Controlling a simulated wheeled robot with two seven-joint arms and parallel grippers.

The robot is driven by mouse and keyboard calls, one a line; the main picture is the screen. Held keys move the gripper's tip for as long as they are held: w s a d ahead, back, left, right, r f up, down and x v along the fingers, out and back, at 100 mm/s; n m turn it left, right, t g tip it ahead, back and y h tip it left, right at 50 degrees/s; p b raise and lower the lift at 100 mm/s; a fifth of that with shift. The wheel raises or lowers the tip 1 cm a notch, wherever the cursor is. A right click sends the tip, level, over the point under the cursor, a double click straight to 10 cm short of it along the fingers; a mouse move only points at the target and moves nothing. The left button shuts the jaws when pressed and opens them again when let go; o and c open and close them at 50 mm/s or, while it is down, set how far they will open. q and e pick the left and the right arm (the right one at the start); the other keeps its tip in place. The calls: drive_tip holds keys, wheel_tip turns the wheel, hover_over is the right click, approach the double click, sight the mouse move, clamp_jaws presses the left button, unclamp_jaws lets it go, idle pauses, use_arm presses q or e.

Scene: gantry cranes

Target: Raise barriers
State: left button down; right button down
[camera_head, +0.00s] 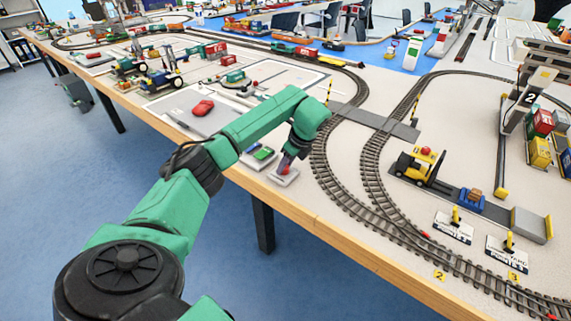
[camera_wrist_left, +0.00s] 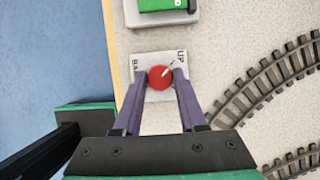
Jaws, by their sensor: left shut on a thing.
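My left gripper (camera_head: 288,163) is at the table's near edge, over a small white plate (camera_head: 284,179). In the left wrist view its two purple fingers (camera_wrist_left: 161,80) are closed around a red ball-shaped knob (camera_wrist_left: 160,78). The knob is on the white plate (camera_wrist_left: 138,62), which has the letters "UP" at its right and "BA" at its left. My right gripper is not in view.
Curved tracks (camera_head: 335,180) run right of the plate. A yellow loader (camera_head: 418,165) stands right of the tracks. The wooden table edge (camera_head: 262,193) is close by.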

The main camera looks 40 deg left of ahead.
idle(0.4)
use_arm(q)
drive_tip(key=shift+c, duration=2.3)
unclamp_jaws()
drive_tip(key=p+v, duration=0.3)
drive_tip(key=v, duration=1.1)
drive_tip(key=shift+r, duration=0.25)
drive_tip(key=shift+w, duration=0.1)
